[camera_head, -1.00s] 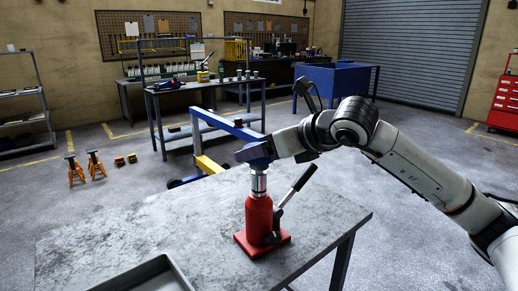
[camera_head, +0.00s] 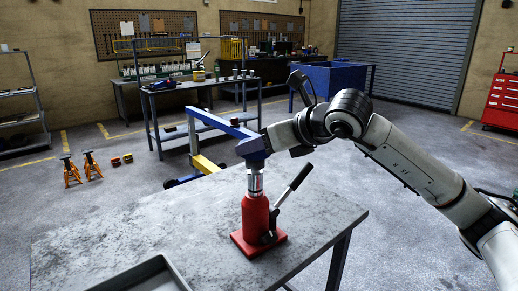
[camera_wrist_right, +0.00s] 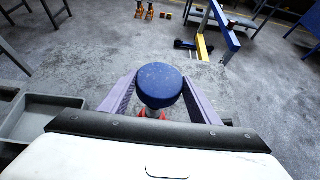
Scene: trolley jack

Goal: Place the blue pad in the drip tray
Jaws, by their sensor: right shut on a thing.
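The blue pad (camera_wrist_right: 160,84) is a round, thick disc, seen from above in the right wrist view. My right gripper (camera_head: 250,147) is level at the top of the red jack (camera_head: 256,215), its fingers on both sides of the pad and shut on it. The pad is right over the jack's silver ram; I cannot tell whether they still touch. My left gripper is out of view.
The jack's dark handle (camera_head: 296,183) slants up to the right, close under my right wrist. The grey table (camera_head: 130,220) is bare between jack and tray. A blue hoist (camera_head: 220,124) stands on the floor behind the table.

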